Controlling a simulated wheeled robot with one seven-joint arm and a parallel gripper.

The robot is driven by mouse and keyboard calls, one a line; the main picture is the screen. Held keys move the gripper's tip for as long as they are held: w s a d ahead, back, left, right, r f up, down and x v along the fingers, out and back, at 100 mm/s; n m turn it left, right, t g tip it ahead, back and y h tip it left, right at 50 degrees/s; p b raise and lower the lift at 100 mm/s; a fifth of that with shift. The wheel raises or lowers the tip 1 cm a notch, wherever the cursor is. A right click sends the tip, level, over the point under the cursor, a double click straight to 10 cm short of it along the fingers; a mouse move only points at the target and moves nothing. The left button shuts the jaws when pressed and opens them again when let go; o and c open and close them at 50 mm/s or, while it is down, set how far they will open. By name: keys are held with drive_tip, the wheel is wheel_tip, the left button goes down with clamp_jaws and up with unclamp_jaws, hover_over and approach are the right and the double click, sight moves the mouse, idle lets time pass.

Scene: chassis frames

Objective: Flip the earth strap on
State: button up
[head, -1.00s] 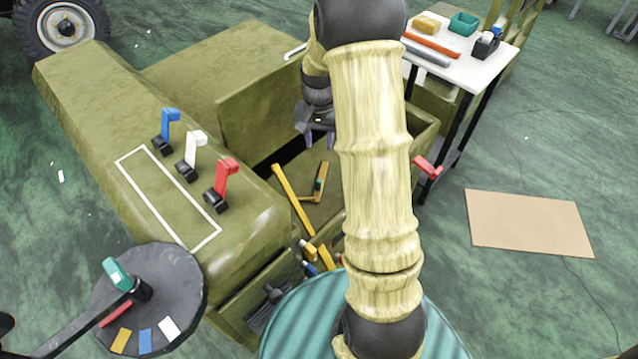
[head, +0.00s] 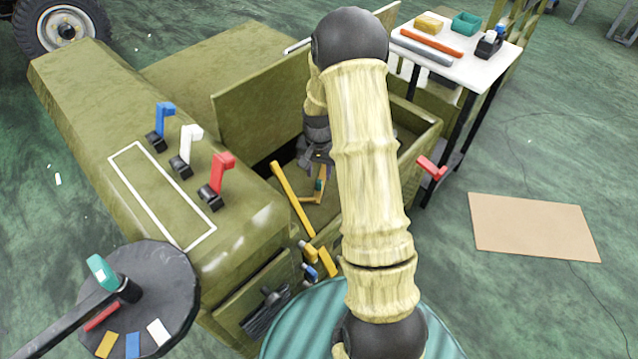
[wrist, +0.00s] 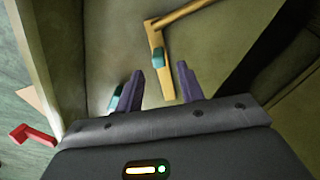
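No label shows which part is the earth strap. My gripper (head: 318,168) is lowered into the open tub of the olive chassis. In the wrist view my gripper (wrist: 160,82) is open and empty, its two purple fingers apart. An angled yellow lever (wrist: 166,78) with a teal piece (wrist: 157,58) lies just beyond the gap between the fingertips; contact is not visible. The same lever (head: 305,200) is partly covered by my gripper in the head view. Another teal piece (wrist: 115,98) shows beside the left finger.
Blue (head: 164,118), white (head: 188,145) and red (head: 220,175) levers stand on the hood. A red handle (head: 431,168) juts from the tub's right wall. Tub walls (head: 265,100) surround my gripper. A white table (head: 458,62) stands behind.

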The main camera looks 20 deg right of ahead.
sight(319, 179)
wheel_tip(319, 179, down, 5)
drive_tip(key=shift+r+b, duration=0.1)
drive_tip(key=shift+b, duration=0.45)
drive_tip(key=shift+c, duration=0.5)
clamp_jaws()
